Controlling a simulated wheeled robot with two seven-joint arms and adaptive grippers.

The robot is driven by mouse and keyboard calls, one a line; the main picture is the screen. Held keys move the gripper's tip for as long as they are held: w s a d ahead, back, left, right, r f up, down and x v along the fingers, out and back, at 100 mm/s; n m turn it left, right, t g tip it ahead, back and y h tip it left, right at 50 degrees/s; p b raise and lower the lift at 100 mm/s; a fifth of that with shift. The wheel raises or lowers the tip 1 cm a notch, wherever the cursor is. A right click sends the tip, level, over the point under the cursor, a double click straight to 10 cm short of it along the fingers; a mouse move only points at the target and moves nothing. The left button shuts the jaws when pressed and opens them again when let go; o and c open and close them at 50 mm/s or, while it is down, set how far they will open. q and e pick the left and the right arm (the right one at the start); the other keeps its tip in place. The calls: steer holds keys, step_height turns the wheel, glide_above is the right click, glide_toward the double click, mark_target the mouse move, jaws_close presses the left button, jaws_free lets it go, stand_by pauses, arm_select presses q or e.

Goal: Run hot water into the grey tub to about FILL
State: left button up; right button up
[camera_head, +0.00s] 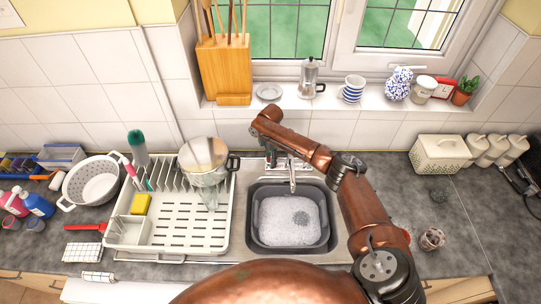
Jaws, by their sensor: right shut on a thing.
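The grey tub (258,238) sits in the metal sink, with white suds and a darker round patch inside it. The tap (292,180) stands at the sink's back edge, its spout over the tub's back part. I cannot tell whether water runs from it. My right arm reaches up from the lower right, bends left and comes down behind the sink. My right gripper (273,158) is small here and shut on the tap at its base left of the spout; the held part is mostly hidden. My left gripper is not in view.
A white dish rack (120,238) with a pot (205,175) and yellow sponge stands left of the sink. A colander (92,182) and bottles are farther left. The counter right of my arm is mostly clear.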

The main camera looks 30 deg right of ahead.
steer(key=shift+w+r+m+p, duration=0.1)
steer(key=shift+r+m+p, duration=0.1)
steer(key=shift+m+p, duration=0.5)
steer(key=o, duration=0.9)
steer(key=shift+o, duration=1.3)
steer(key=shift+f, duration=0.1)
step_height(320, 180, up, 12)
